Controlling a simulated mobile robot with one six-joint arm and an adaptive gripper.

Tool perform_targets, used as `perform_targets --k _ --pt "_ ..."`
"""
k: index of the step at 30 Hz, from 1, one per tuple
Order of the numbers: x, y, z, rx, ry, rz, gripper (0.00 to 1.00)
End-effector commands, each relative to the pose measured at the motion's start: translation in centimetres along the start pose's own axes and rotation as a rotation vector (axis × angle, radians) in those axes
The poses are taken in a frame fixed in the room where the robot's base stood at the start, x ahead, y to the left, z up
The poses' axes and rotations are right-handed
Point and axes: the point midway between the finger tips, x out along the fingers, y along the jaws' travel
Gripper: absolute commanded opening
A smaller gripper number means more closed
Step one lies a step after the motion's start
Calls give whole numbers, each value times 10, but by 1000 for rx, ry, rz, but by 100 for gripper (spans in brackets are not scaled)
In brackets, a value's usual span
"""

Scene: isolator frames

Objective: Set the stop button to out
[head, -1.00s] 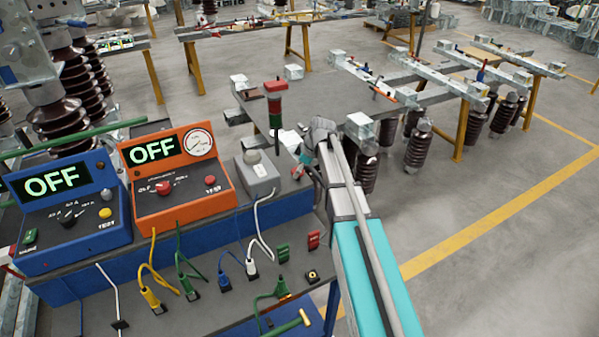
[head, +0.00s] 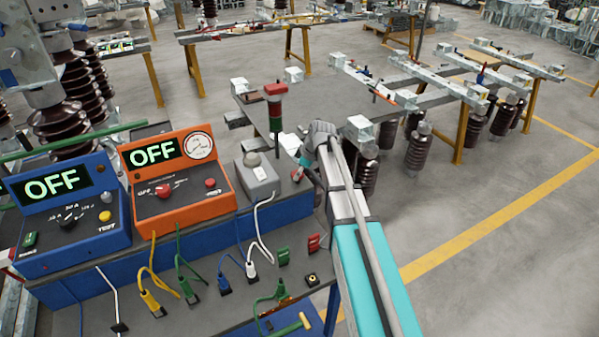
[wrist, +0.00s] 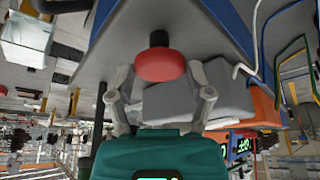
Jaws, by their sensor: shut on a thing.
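The stop button shows in the wrist view as a round red head (wrist: 160,65) on a short black stem, by the grey bench top. My gripper (wrist: 159,72) has one finger on each side of the red head and is shut on it. In the head view my gripper (head: 304,168) is low at the right end of the bench, beside the signal column. There the button is mostly hidden by my gripper, so whether it is in or out cannot be told.
A red and green signal column (head: 275,108) and a grey box with a dome (head: 257,178) stand close left of my gripper. An orange tester (head: 178,185) and a blue tester (head: 65,215), both reading OFF, are farther left. Cables and sockets line the bench front.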

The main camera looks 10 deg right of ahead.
Motion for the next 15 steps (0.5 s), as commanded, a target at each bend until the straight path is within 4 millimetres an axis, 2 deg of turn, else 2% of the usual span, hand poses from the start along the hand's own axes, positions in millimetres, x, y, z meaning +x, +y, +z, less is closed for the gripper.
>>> perform_targets --k 6,15 --pt "-14 0 -6 0 0 0 5" --pt "-15 1 -8 0 3 2 5"
